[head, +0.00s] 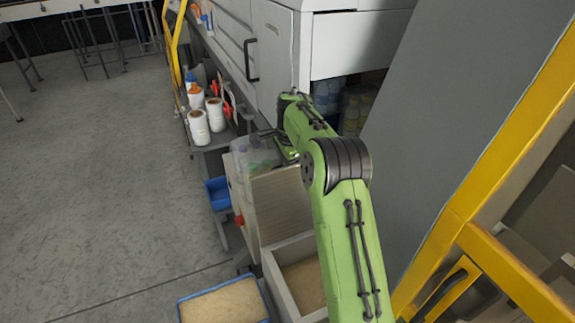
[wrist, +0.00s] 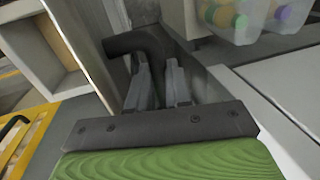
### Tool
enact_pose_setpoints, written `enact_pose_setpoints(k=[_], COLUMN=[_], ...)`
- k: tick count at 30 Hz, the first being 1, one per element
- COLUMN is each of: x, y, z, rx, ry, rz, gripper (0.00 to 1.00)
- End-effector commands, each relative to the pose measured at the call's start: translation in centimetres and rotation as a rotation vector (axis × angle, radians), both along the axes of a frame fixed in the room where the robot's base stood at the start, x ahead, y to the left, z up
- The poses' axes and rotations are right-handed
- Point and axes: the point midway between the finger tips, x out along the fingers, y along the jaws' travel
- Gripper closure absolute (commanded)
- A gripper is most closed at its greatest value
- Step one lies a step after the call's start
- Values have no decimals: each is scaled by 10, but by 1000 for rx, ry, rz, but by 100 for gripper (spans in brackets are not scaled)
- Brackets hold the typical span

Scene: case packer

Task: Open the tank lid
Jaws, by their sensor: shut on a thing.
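My gripper (wrist: 158,82) is shut on a dark curved handle (wrist: 135,42) in the wrist view. The handle bends down to the fingers, and the fingers hide part of it. I take it for the tank lid's handle, but I cannot tell how far the lid is open. In the head view my green arm reaches forward to the front of the white machine (head: 276,60), and the gripper (head: 263,135) is partly hidden behind the wrist. A beige panel (head: 281,205) stands below it, beside an open-topped pale bin (head: 275,275).
Clear bottles with coloured caps (wrist: 225,15) stand close by, at the upper right of the wrist view. White tubs (head: 199,127) stand on a shelf at left. A blue-rimmed tray (head: 181,310) lies below. Yellow frame bars (head: 500,160) stand at right.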

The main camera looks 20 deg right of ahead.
Motion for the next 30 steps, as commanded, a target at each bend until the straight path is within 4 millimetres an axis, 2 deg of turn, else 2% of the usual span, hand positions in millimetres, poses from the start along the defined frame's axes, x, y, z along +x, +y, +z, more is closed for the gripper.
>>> enact_pose_setpoints(k=[6,7,12,19,22,26,30], x=[1,1,1,0,-1,-7,-15], y=[1,1,1,0,0,0,0], z=[2,2,2,2,12,43,83], rx=[0,0,1,0,-1,-2,-2], ry=[-7,-7,-5,-2,-5,-9,-10], rz=[5,5,3,1,1,2,2], gripper=[100,80,56,56,56,56,56])
